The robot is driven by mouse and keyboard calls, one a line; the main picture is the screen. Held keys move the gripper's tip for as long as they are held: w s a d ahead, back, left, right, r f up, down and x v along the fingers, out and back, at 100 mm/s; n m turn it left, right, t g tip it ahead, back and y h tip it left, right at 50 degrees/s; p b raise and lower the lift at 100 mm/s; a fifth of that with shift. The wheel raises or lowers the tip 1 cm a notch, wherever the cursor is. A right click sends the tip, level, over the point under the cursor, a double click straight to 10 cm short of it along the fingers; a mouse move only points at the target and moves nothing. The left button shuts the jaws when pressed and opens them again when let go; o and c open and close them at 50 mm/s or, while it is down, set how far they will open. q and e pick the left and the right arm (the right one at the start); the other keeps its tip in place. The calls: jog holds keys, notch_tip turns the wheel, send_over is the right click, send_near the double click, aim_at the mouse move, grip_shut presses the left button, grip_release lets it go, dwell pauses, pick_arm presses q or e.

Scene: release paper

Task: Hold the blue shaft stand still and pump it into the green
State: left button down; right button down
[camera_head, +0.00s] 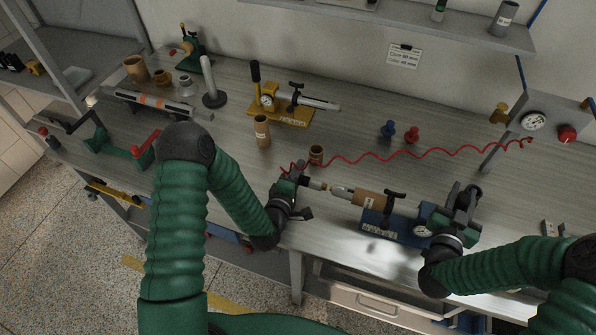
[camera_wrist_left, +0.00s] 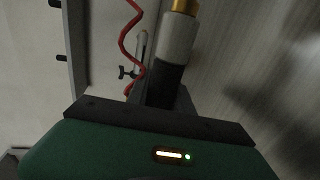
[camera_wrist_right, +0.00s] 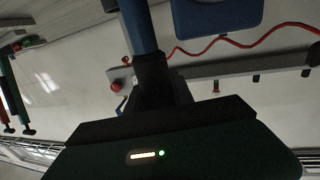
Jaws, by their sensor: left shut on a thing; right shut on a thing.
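The blue shaft stand (camera_head: 382,226) sits near the bench's front edge, with a small dial gauge (camera_head: 422,231) and a brown tube (camera_head: 371,199) around its shaft. The light shaft tip (camera_head: 340,192) points left. My right gripper (camera_head: 457,212) is shut on a blue part of the stand at its right end; this blue bar (camera_wrist_right: 140,28) shows in the right wrist view. My left gripper (camera_head: 296,185) is shut on a grey air nozzle (camera_head: 315,183) with a brass tip (camera_wrist_left: 185,6). The tip faces the shaft tip with a small gap. The gauge reading is too small to tell.
A red coiled hose (camera_head: 392,156) runs across the bench to a regulator panel (camera_head: 548,112) with a red knob. A green stand (camera_head: 112,143) is left.

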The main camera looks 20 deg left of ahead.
pick_arm(q)
jog(key=shift+d, duration=0.8)
pick_arm(e)
jog(key=shift+f, duration=0.1)
dwell(0.3)
pick_arm(q)
jog(key=shift+d, duration=0.3)
pick_arm(e)
jog(key=shift+a, duration=0.35)
dwell(3.3)
pick_arm(q)
jog(key=shift+a, duration=0.1)
jog(key=shift+a, duration=2.75)
pick_arm(e)
jog(key=shift+d, duration=0.25)
jog(key=c, duration=1)
grip_release()
jog(key=shift+d, duration=0.1)
jog(key=s, duration=0.2)
jog(key=s+a, duration=0.1)
jog(key=s, duration=0.4)
jog(key=shift+s+a, duration=0.1)
jog(key=shift+a, duration=0.2)
